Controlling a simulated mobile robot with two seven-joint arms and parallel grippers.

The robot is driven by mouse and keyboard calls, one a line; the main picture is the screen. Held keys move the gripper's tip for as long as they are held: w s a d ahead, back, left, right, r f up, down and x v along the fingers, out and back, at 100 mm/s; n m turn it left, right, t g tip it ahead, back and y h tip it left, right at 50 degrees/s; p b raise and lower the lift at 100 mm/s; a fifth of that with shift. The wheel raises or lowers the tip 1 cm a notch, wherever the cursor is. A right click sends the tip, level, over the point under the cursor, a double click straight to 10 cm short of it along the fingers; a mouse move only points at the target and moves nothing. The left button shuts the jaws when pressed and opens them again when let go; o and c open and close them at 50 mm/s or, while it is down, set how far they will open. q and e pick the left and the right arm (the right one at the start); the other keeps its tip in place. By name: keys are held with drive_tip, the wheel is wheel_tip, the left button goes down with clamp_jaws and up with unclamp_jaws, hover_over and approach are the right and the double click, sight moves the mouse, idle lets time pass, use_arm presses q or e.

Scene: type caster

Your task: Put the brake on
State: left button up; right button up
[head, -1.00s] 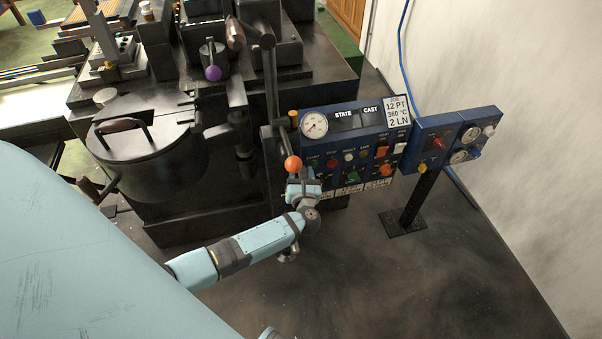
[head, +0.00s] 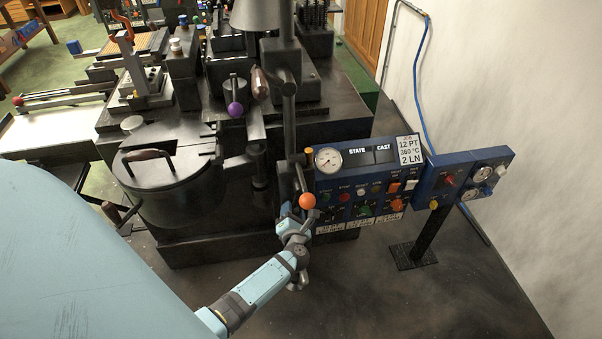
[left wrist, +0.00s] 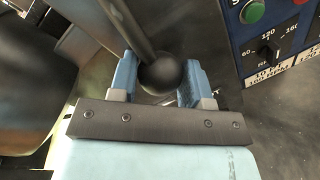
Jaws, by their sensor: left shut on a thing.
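My left gripper (head: 291,218) is at the front of the machine, left of the blue control panel. The left wrist view shows its two blue fingers on either side of a black ball knob (left wrist: 160,76) at the end of a dark lever rod (left wrist: 124,24); the gripper is shut on this knob. In the head view the black knob is hidden or too small to make out. An orange ball knob (head: 307,200) on another rod stands just above and right of the gripper. No label shows which lever is the brake. My right gripper is not in view.
The control panel (head: 350,156) has a gauge, buttons and dials, and reads STATE CAST. A smaller blue gauge box (head: 462,178) on a post stands to its right. A round lidded pot (head: 170,184) is at the left. The floor at the front right is clear.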

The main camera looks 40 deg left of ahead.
use_arm(q)
drive_tip(key=shift+s+a+r+m+p, duration=0.45)
drive_tip(key=shift+s+a+m+p, duration=0.15)
drive_tip(key=shift+m+p, duration=0.2)
drive_tip(key=shift+s+a+m+p, duration=0.25)
drive_tip(key=shift+m+p, duration=0.1)
drive_tip(key=shift+m, duration=0.05)
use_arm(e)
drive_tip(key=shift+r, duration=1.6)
use_arm(q)
drive_tip(key=o, duration=1.2)
drive_tip(key=shift+o, duration=0.3)
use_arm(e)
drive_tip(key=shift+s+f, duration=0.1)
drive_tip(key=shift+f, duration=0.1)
use_arm(q)
drive_tip(key=shift+d, duration=0.1)
